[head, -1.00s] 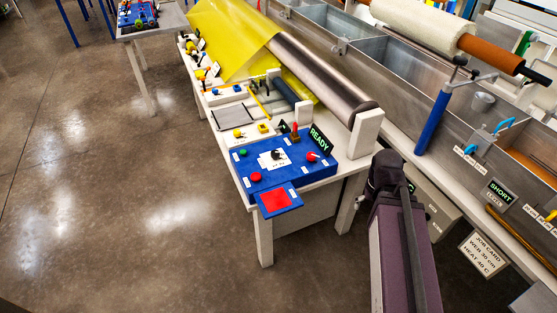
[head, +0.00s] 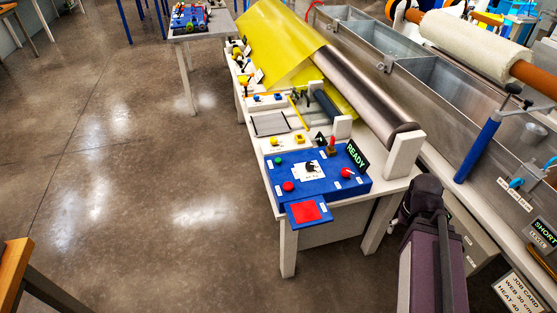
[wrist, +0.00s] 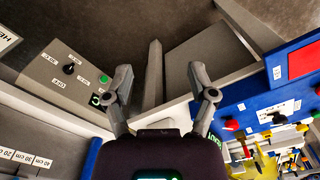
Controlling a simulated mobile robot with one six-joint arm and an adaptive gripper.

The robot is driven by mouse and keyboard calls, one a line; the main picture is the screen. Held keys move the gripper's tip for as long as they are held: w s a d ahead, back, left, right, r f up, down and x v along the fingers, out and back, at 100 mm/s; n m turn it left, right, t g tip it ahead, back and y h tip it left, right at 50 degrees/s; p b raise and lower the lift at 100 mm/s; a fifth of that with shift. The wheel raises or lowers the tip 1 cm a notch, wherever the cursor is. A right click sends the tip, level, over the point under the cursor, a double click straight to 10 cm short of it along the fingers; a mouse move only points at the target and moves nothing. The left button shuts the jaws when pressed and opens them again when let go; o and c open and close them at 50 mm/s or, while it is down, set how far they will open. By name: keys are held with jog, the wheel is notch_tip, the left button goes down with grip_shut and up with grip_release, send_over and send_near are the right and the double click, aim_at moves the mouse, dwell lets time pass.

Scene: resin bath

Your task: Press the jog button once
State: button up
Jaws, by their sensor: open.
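A blue control panel (head: 318,174) sits on the near end of the white bench. I cannot read which is labelled jog. The panel also shows at the right of the wrist view (wrist: 262,101). My gripper (wrist: 160,76) is open and empty, apart from the panel and to its left in the wrist view.
A grey box (wrist: 65,75) with a dial and a green button (wrist: 103,79) is left of my gripper. A READY display (head: 357,155) stands behind the panel. A metal roller (head: 365,90) and long trough (head: 450,85) lie beyond. Floor left of the bench is clear.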

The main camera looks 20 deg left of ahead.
grip_shut()
dwell(1.1)
